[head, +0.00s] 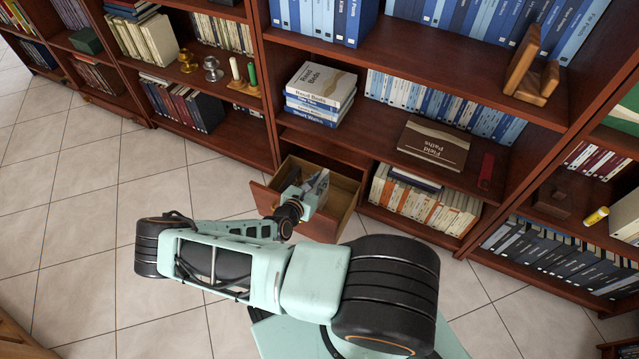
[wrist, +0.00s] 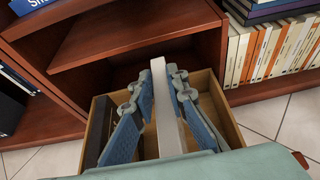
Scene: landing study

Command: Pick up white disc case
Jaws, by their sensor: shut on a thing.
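The white disc case (wrist: 168,110) stands on edge between the two blue-padded fingers of my gripper (wrist: 160,80) in the wrist view. The fingers are shut on its two sides. The case's far end shows past the fingertips, and its near end is hidden by my wrist. My gripper is in the open wooden drawer (wrist: 101,103), in the low part of the bookcase. In the head view my gripper (head: 314,184) reaches into the same drawer (head: 340,192). The case is too small there to make out clearly.
A dark flat thing (wrist: 98,130) lies at the drawer's left side. The shelf (wrist: 120,45) is above and behind the drawer. A row of pale books (head: 425,200) stands right of the drawer. Stacked books (head: 320,90) lie on the shelf above. Tiled floor (head: 100,210) is clear at left.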

